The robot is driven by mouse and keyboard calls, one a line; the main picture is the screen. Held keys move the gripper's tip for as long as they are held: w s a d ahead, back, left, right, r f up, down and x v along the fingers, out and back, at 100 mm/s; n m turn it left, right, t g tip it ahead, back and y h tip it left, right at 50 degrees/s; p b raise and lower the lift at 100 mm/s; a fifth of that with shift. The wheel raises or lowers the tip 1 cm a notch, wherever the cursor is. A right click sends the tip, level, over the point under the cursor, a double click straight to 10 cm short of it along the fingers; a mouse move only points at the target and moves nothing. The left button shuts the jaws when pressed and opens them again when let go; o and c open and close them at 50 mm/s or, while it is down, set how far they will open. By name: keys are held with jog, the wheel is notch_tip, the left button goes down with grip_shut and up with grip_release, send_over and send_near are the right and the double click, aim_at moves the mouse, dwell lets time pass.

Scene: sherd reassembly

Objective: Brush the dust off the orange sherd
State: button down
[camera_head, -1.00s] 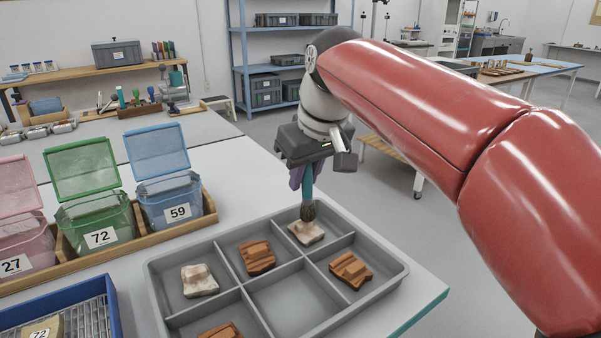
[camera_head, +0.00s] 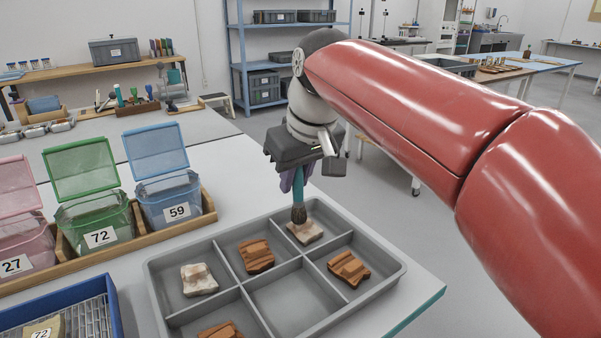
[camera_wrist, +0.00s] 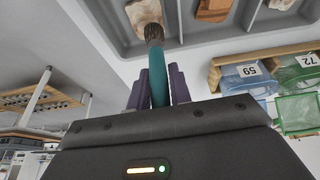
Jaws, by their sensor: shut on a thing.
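My gripper (camera_head: 294,181) is shut on a brush (camera_head: 299,187) with a teal handle and dark bristles, held bristles down. The bristle tip is at the left part of a pale, whitish sherd (camera_head: 306,234) in the tray's back right compartment; I cannot tell whether they touch. The wrist view shows my gripper's purple fingers (camera_wrist: 158,90) around the handle and this sherd (camera_wrist: 142,12) beyond the bristles. Orange-brown sherds lie in other compartments: one back middle (camera_head: 256,256), one at right (camera_head: 348,268), one at front (camera_head: 220,331). Another whitish sherd (camera_head: 198,280) lies at left.
The grey divided tray (camera_head: 401,270) sits near the table's right edge, with an empty middle compartment (camera_head: 295,300). Open-lidded bins, pink (camera_head: 25,235), green (camera_head: 95,225) and blue (camera_head: 170,200), stand in a wooden rack at left. A blue crate (camera_head: 108,300) is at front left.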

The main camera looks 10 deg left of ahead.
jog(key=shift+w+d, duration=0.5)
jog(key=shift+w, duration=0.15)
jog(key=shift+s+a+f, duration=0.1)
jog(key=shift+s+a, duration=0.4)
jog(key=shift+s, duration=0.2)
jog(key=shift+w+d+p, duration=0.55)
jog(key=shift+w, duration=0.2)
notch_tip(320, 180, up, 6)
jog(key=p, duration=0.1)
jog(key=shift+a+r, duration=0.1)
jog(key=shift+r, duration=0.1)
